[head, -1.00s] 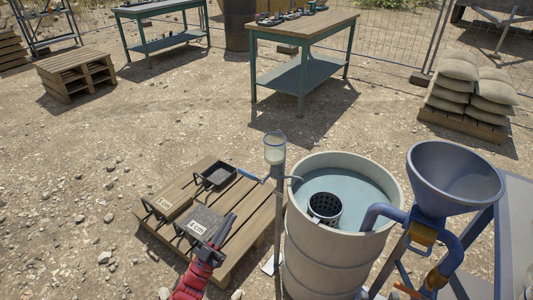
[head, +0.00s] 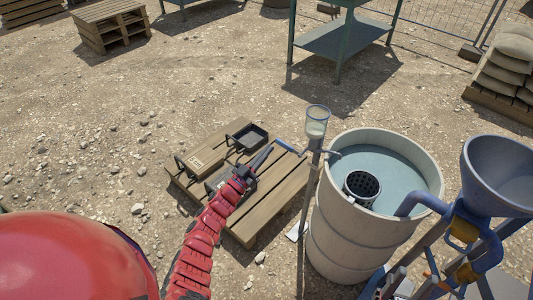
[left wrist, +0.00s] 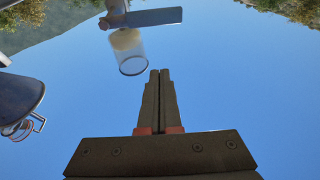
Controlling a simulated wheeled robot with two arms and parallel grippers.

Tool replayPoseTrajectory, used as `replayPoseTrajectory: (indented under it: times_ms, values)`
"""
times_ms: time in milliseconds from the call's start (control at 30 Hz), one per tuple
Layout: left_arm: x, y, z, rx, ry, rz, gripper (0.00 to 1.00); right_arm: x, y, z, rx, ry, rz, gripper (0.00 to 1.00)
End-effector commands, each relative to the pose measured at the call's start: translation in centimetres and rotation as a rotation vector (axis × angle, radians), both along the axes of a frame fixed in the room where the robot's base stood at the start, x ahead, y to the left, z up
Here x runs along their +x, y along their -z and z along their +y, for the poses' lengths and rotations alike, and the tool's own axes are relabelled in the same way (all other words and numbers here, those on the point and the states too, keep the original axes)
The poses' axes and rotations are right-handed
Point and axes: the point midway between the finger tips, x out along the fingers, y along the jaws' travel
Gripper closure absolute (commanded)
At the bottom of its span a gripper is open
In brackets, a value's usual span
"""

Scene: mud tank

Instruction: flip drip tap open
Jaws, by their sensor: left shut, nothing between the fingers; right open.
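The drip tap is a clear cup (head: 317,120) on a thin upright post (head: 308,205) beside the barrel. A blue flat lever (head: 286,146) sticks out to the left below the cup. My left gripper (head: 268,151) is shut and empty, just left of the lever's end in the head view. I cannot tell whether they touch. In the left wrist view the shut fingertips (left wrist: 160,72) point toward the cup (left wrist: 129,52), and the grey-blue lever (left wrist: 152,17) lies beyond them, with a gap in the picture. My right gripper is not in view.
The pale barrel (head: 345,245) holds water and a black perforated basket (head: 361,187). A blue-grey funnel (head: 500,170) stands at the right. A low pallet (head: 268,213) with black trays lies under my left arm. Gravel is open to the left.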

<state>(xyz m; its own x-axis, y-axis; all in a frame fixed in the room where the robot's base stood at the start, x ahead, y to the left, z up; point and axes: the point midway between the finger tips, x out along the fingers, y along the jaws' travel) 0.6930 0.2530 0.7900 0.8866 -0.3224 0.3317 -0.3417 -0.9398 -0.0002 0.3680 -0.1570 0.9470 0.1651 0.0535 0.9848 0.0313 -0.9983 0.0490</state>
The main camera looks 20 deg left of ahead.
Motion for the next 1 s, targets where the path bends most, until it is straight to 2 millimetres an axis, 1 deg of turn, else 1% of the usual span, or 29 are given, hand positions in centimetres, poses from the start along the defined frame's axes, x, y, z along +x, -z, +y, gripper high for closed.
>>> replayPoseTrajectory:
  times_ms: [33, 200, 333, 367, 400, 467, 633, 800, 1000]
  values:
    - [1.0, -0.5, -0.3, 0.0, 0.0, -0.001, 1.0, 0.0, -0.2, 0.0, 0.0, 0.0, 0.0, 0.5]
    - [4.3, -1.8, -1.5, -0.003, -0.001, -0.001, 1.0, 0.0, -0.4, 0.0, 0.0, 0.0, 0.0, 0.5]
    - [6.5, -2.6, -2.3, -0.003, 0.0, -0.002, 1.0, 0.0, -0.4, 0.0, 0.0, 0.0, 0.0, 0.5]
    - [6.8, -2.5, -2.4, -0.004, -0.001, 0.0, 1.0, 0.0, -0.4, 0.0, 0.0, 0.0, 0.0, 0.5]
    - [6.6, -1.6, -2.3, -0.002, -0.002, 0.003, 1.0, 0.0, -0.1, 0.0, 0.0, 0.0, 0.0, 0.5]
    - [6.6, -0.7, -2.2, -0.001, -0.004, 0.007, 1.0, 0.0, 0.0, 0.0, 0.0, 0.0, 0.0, 0.5]
    - [6.5, 0.9, -2.2, -0.001, -0.004, 0.005, 1.0, 0.0, 0.6, 0.0, 0.0, 0.0, 0.0, 0.5]
    - [6.4, 1.5, -2.4, -0.001, 0.0, 0.001, 1.0, 0.0, 0.8, 0.0, 0.0, 0.0, 0.0, 0.5]
    - [6.4, 1.7, -2.4, 0.001, 0.0, 0.002, 1.0, 0.0, 0.8, 0.0, 0.0, 0.0, 0.0, 0.5]
